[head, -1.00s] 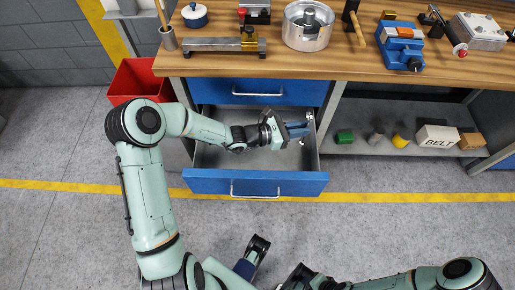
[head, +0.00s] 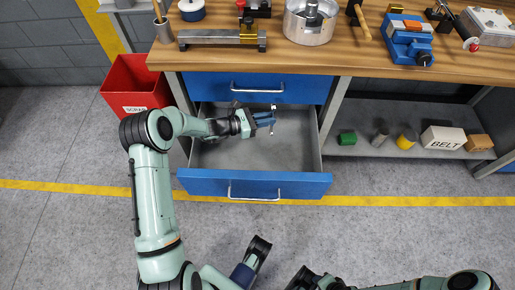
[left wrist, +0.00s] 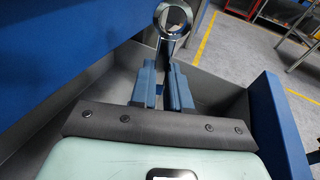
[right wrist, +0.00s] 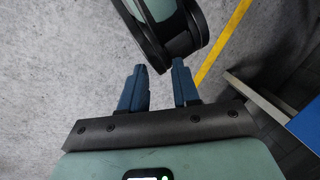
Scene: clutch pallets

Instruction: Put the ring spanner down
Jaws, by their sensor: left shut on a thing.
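My left gripper (head: 266,119) is shut on the ring spanner (head: 273,130). It is over the open drawer (head: 254,185), towards its back. In the left wrist view the spanner's shiny ring (left wrist: 173,18) stands up beyond the blue fingertips (left wrist: 170,70); the rest of the spanner is mostly hidden by the fingers. The drawer's grey floor below looks bare. I cannot tell whether the spanner touches it. My right gripper (right wrist: 160,90) is open and empty above the floor in the right wrist view.
A shut drawer (head: 259,89) and the wooden worktop (head: 290,55) are just above and behind. A red bin (head: 136,85) stands to the left. A shelf (head: 372,150) on the right holds several small parts and a BELT box (head: 442,138).

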